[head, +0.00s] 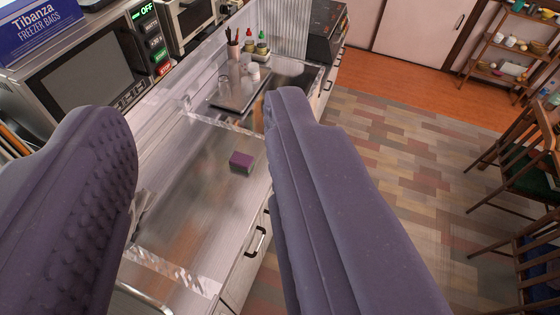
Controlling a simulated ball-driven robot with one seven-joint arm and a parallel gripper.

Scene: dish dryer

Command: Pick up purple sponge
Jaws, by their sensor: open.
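The purple sponge (241,161) is a small block with a purple top and dark sides. It lies on the bare metal counter (185,235), in the middle of the head view. My gripper (197,112) is open and empty, its two large purple-grey fingers filling the left and the centre-right of the view. The sponge shows in the gap between the fingers, beyond them and apart from both, closer to the right finger in the picture. The right finger hides part of the counter's right side.
A microwave (85,72) with a freezer bag box (40,27) on top stands at the left. Clear raised strips cross the counter. Chairs (520,165) stand at the right; the tiled floor (400,150) is open.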

